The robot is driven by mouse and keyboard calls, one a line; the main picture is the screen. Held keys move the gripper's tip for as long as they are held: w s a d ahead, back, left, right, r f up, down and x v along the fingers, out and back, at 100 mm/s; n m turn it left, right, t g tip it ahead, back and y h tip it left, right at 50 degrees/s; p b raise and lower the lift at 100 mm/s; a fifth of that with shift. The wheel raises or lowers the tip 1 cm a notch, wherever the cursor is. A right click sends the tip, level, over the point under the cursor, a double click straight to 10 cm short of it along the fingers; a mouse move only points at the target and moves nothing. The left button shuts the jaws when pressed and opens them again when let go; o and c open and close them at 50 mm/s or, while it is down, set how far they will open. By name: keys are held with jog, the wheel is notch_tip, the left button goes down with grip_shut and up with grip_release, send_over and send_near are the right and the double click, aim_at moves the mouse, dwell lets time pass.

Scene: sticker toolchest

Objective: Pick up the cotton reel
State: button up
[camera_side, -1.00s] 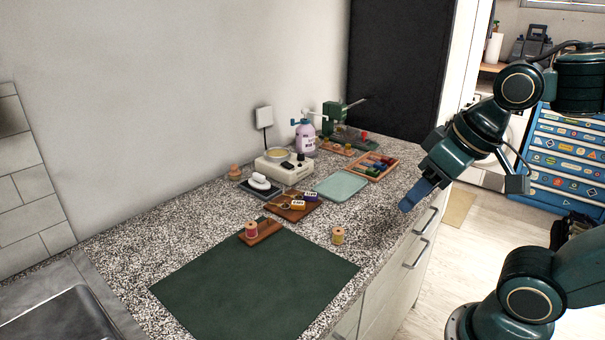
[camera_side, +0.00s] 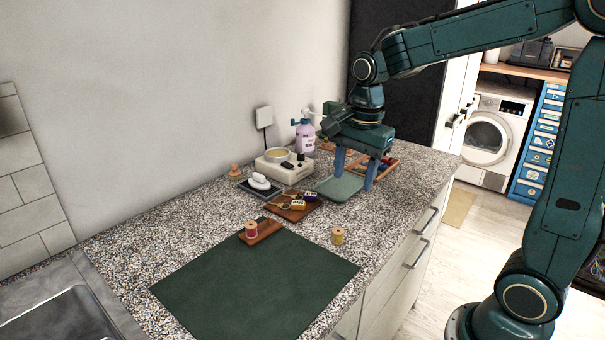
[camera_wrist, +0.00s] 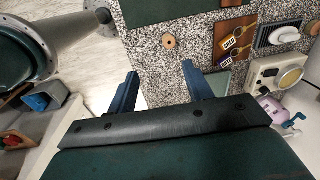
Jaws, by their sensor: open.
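A cotton reel with yellow thread (camera_side: 338,235) stands upright on the speckled counter, just right of the dark green mat. A second reel with pink-red thread (camera_side: 251,229) stands on a small wooden stand (camera_side: 264,232) at the mat's far edge. My gripper (camera_side: 354,182) is open and empty, fingers pointing down, above the counter near the pale green tray, behind the yellow reel and apart from it. In the wrist view a round wooden reel top (camera_wrist: 169,41), apparently the yellow reel's, shows beyond my open fingertips (camera_wrist: 160,70).
The green mat (camera_side: 255,285) covers the front counter. A brown board with tagged keys (camera_side: 292,206), a pale green tray (camera_side: 332,190), a cream device (camera_side: 283,168) and a lilac spray bottle (camera_side: 305,135) stand farther back. The counter around the yellow reel is clear.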

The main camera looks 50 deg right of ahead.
jog(key=w+f+m, duration=0.1)
jog(key=w+d+f+m, duration=0.1)
jog(key=m, duration=0.1)
jog(key=w+d+f+m+g, duration=0.1)
jog(key=shift+w+f, duration=0.2)
jog(key=shift+w, duration=0.05)
send_over(338, 236)
jog(key=d, duration=0.1)
jog(key=shift+w+d+f, duration=0.1)
jog(key=shift+w+f, duration=0.05)
jog(key=shift+f, duration=2)
jog(key=shift+w+d+f, duration=0.1)
jog(key=shift+w+f, duration=0.05)
jog(key=shift+f, duration=2)
jog(key=shift+a+f, duration=0.1)
jog(key=shift+f, duration=2.45)
jog(key=shift+w, duration=0.1)
jog(key=c, duration=1.1)
